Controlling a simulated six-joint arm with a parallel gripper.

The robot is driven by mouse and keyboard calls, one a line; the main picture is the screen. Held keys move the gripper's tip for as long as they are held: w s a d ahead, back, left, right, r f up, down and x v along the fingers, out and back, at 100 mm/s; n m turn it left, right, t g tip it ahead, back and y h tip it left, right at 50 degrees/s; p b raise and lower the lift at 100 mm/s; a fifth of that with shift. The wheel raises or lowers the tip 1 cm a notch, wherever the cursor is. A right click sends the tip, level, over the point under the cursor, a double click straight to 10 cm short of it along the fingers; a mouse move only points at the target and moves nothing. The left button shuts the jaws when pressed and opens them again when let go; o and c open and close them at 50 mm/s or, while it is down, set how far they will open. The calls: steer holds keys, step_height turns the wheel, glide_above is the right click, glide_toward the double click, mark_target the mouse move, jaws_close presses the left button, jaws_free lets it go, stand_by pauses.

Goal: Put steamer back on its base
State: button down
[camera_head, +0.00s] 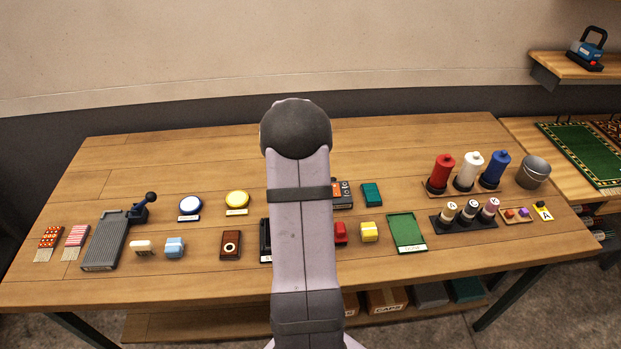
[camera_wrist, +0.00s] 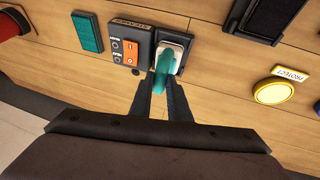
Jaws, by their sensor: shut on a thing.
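The steamer (camera_wrist: 163,72) has a teal handle and shows in the wrist view. My gripper (camera_wrist: 164,78) is shut on it, one dark finger on each side. The steamer's base (camera_wrist: 130,45) is a dark labelled box with an orange switch and two knobs. The steamer is over the base's right part, where a pale piece (camera_wrist: 177,40) shows behind the handle. I cannot tell whether the steamer rests there or hangs just above. In the head view, part of the base (camera_head: 343,194) shows right of my arm, which hides my gripper and the steamer.
A teal block (camera_wrist: 87,32) lies beside the base. A yellow disc (camera_wrist: 273,91) and a dark tray (camera_wrist: 277,18) lie right in the wrist view. In the head view, red (camera_head: 340,232) and yellow (camera_head: 369,231) blocks and a green tray (camera_head: 407,233) are nearby. The table's back is clear.

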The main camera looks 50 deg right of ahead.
steer(key=shift+f+b, duration=0.3)
steer(key=shift+b, duration=0.05)
stand_by(0.4)
steer(key=c, duration=1.3)
jaws_free()
steer(key=shift+r, duration=0.1)
steer(key=shift+r+p, duration=2.5)
steer(key=shift+r, duration=0.9)
